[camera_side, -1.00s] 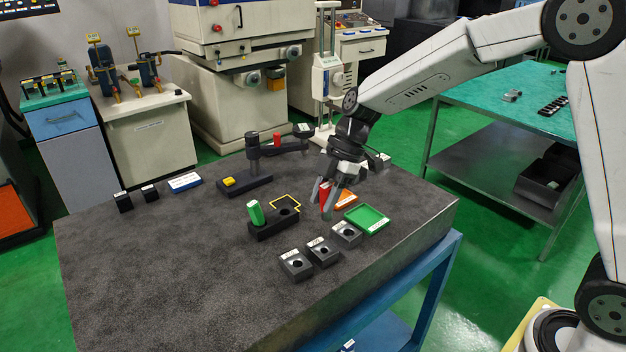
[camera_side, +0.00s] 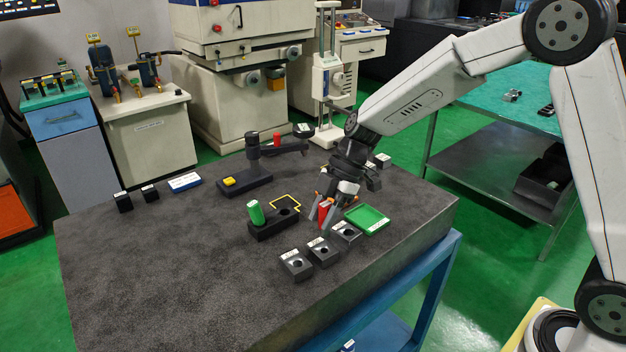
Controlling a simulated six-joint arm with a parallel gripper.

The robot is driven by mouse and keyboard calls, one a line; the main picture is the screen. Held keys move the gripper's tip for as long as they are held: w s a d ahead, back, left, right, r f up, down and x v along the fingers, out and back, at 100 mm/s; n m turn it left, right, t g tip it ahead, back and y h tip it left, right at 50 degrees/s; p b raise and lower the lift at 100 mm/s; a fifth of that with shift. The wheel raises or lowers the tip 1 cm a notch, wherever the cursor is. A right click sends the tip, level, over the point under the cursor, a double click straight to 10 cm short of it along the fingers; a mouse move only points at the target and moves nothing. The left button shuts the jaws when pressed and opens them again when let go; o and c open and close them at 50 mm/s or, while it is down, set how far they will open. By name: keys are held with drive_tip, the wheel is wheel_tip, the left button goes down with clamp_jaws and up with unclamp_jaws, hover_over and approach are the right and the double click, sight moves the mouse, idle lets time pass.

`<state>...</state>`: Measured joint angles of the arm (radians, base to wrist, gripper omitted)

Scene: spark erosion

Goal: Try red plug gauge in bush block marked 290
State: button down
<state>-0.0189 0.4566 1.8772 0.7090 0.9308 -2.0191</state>
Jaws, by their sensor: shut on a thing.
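My gripper (camera_side: 321,216) is shut on the red plug gauge (camera_side: 323,212), which shows between the fingers. The gauge's lower end is partly hidden by a finger. Three dark bush blocks with white labels and round bores stand in a slanting row: a front left one (camera_side: 296,265), a middle one (camera_side: 323,252) and a back right one (camera_side: 346,235). The labels are too small to read, so I cannot tell which is 290. The gripper is just behind the middle and back right blocks. I cannot tell whether the gauge touches anything.
A black holder (camera_side: 272,229) carries a green plug (camera_side: 255,212) and has an empty hole. A green tray (camera_side: 367,219) lies right of the blocks. A black stand (camera_side: 252,180) with a yellow piece is behind. The front left of the dark table (camera_side: 150,270) is clear.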

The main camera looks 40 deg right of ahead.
sight(323, 236)
drive_tip(key=shift+f, duration=1.75)
drive_tip(key=shift+f, duration=0.4)
idle(0.9)
drive_tip(key=shift+r, duration=0.3)
drive_tip(key=shift+r, duration=0.75)
drive_tip(key=shift+r, duration=0.35)
drive_tip(key=shift+r, duration=0.35)
drive_tip(key=shift+r, duration=0.35)
drive_tip(key=shift+r, duration=0.35)
drive_tip(key=shift+r, duration=0.1)
